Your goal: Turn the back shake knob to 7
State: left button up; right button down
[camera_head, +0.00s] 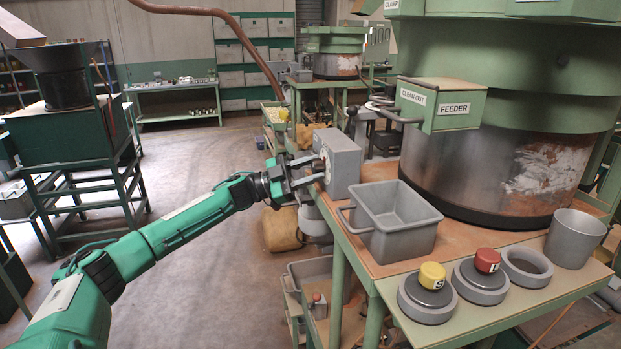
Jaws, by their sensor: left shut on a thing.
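A grey control box (342,158) stands on the left edge of the green-framed bench. A round dial with a dark knob (321,164) shows on its left face. My left gripper (315,168) reaches in from the left, level with this face, and its fingers are shut on the knob. The fingers and the steep angle hide much of the knob and the dial, and I cannot read where the knob points. My right gripper is not in view.
A grey bin (394,228) sits just in front of the box. The large feeder bowl (460,170) fills the right.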

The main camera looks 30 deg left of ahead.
pick_arm(q)
jog(key=m+g+b, duration=0.2)
jog(key=m, duration=0.2)
jog(key=shift+w+m, duration=0.1)
jog(key=shift+m, duration=0.2)
jog(key=m+g+b, duration=0.1)
jog(key=m, duration=0.1)
jog(key=shift+a+r+m+g, duration=0.1)
jog(key=shift+m+g, duration=0.2)
jog(key=shift+m, duration=0.6)
jog(key=o, duration=1)
